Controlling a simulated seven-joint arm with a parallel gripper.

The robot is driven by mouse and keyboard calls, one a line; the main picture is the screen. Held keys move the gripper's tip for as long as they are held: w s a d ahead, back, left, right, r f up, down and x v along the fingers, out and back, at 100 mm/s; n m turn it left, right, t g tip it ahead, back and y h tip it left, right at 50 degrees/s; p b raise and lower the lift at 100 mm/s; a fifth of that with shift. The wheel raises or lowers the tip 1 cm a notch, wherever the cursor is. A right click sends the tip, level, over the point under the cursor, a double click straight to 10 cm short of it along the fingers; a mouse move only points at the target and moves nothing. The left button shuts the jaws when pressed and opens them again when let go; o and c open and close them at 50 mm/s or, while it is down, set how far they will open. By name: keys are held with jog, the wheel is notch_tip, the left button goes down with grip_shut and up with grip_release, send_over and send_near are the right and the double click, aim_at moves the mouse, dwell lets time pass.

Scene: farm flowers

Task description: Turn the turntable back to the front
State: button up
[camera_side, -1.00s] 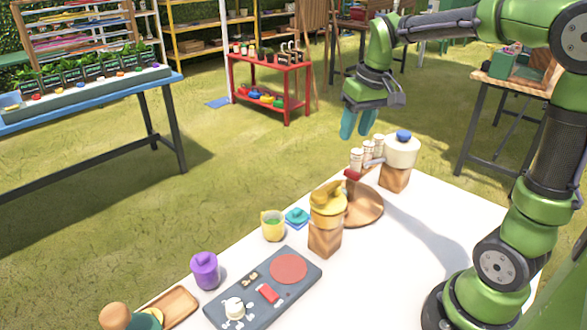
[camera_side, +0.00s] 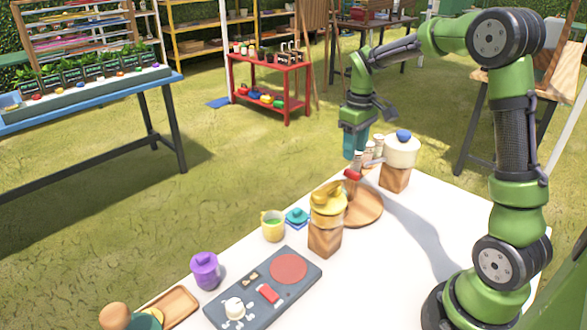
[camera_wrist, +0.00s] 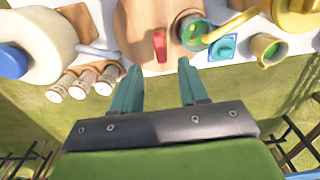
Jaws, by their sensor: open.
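The turntable (camera_side: 368,212) is a round brown wooden disc on the white table, partly hidden by the yellow pot in the side view. It also shows at the top of the wrist view (camera_wrist: 140,28). A red tab (camera_side: 352,174) sits at its far edge; in the wrist view the red tab (camera_wrist: 160,46) lies ahead of the gap between my fingers. My gripper (camera_side: 352,157) is open and empty, fingers pointing down, just above and beyond the tab. In the wrist view both fingers of my gripper (camera_wrist: 159,66) are apart, with nothing between them.
A white pot with blue knob (camera_side: 401,152) on a wooden block and several small jars (camera_side: 368,152) stand close to my gripper. The yellow pot (camera_side: 327,204), teal item (camera_side: 297,216) and yellow mug (camera_side: 272,226) stand left of the turntable. The table's right front is clear.

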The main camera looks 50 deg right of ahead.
aim_at(352, 171)
notch_tip(352, 171, down, 6)
jog(key=shift+f, duration=0.25)
grip_shut()
dwell(0.3)
